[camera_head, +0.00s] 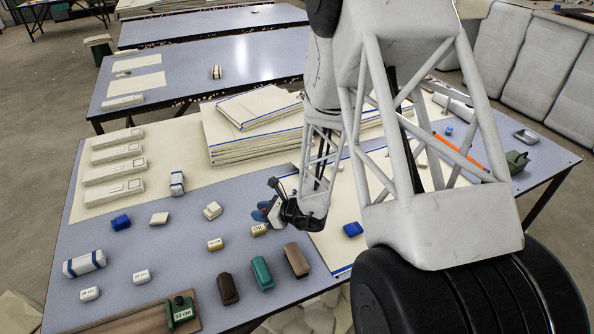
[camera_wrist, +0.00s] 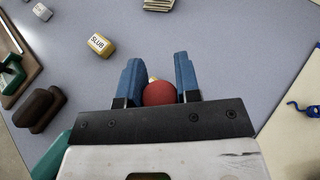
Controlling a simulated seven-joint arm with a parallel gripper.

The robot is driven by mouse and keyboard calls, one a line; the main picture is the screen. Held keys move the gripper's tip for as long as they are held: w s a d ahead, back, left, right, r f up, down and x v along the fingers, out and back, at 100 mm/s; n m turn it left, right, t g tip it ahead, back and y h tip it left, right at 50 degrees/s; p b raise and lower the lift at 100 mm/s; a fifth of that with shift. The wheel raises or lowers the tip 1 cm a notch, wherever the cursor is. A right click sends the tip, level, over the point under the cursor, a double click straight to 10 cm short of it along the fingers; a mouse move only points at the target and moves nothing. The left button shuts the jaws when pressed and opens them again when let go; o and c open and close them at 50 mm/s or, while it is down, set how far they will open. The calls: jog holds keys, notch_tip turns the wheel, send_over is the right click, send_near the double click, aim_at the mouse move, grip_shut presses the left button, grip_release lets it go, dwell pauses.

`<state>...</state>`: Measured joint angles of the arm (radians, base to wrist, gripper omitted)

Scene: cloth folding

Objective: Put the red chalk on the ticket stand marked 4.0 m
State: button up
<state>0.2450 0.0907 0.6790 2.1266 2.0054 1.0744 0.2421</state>
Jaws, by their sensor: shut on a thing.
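In the wrist view, a round red piece (camera_wrist: 159,93), which I take for the red chalk, sits between the blue fingers of my gripper (camera_wrist: 159,85). The gripper is shut on it, and a small pale bit shows just beyond it. In the head view my gripper (camera_head: 266,209) is over the middle of the near table; the red piece is hard to make out there. Two small white marked blocks stand at the front left, the left one (camera_head: 90,293) and the right one (camera_head: 141,276). Their print is too small to read surely, so I cannot tell which stand is marked 4.0 m.
Yellow marked blocks (camera_head: 214,244) stand near the gripper; one reads SLUB (camera_wrist: 100,44) in the wrist view. Stacked cloth (camera_head: 254,142) lies behind.

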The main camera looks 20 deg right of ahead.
jog(key=w+d+r, duration=0.2)
jog(key=w+d, duration=0.1)
jog(key=d, duration=0.6)
jog(key=w+d+r, duration=0.1)
jog(key=w+d, duration=0.2)
jog(key=d, duration=0.7)
jog(key=shift+w+r, duration=0.35)
jog(key=shift+w, duration=0.05)
jog(key=w+d, duration=0.1)
jog(key=w, duration=0.4)
jog(key=w+d+f, duration=0.1)
jog(key=w, duration=0.4)
jog(key=w+d, duration=0.2)
jog(key=w, duration=0.3)
jog(key=shift+w+d+f, duration=0.1)
jog(key=shift+w+f, duration=0.15)
jog(key=shift+f, duration=1.75)
jog(key=shift+f, duration=0.1)
jog(key=o, duration=0.9)
